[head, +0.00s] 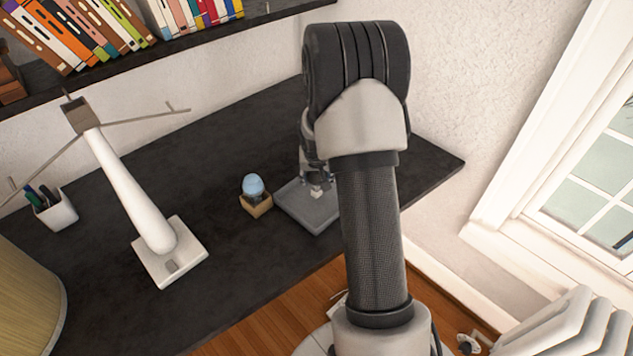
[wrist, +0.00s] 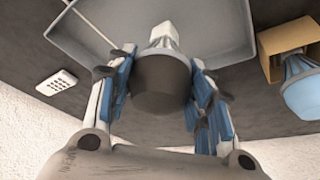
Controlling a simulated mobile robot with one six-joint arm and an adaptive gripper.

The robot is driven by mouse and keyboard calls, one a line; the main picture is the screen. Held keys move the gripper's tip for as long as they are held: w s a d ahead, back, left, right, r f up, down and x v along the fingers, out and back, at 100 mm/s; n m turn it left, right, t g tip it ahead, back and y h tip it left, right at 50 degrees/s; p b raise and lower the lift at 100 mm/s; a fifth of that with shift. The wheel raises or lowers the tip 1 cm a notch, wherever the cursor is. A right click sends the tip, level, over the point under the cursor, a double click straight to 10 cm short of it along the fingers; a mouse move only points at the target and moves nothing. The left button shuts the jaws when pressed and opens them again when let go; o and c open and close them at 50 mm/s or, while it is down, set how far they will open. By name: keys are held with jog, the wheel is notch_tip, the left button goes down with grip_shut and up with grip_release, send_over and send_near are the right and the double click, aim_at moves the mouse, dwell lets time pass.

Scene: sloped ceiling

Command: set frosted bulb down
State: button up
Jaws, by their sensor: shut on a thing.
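My gripper (wrist: 160,90) is shut on a bulb, which I take for the frosted bulb (wrist: 162,82). Its round end looks dark grey in the wrist view, with a pale ribbed collar and a white block-like end pointing away from the wrist. The grey tray (wrist: 225,48) lies beyond it, and the white end shows against the tray floor. In the head view my gripper (head: 317,180) is over the tray (head: 297,207), with a small white part of the bulb (head: 316,193) below it. I cannot tell whether the bulb touches the tray.
A light blue bulb (head: 253,186) sits in a small cardboard box (head: 257,205) left of the tray. A white lamp stand (head: 130,190) and a pen cup (head: 55,211) stand further left on the dark desk. A white keypad-like thing (wrist: 57,82) lies beside the tray.

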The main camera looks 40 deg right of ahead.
jog(key=shift+f, duration=0.95)
jog(key=shift+f+b, duration=0.25)
jog(key=shift+b, duration=0.15)
jog(key=o, duration=1)
jog(key=shift+r, duration=0.1)
jog(key=shift+r, duration=0.1)
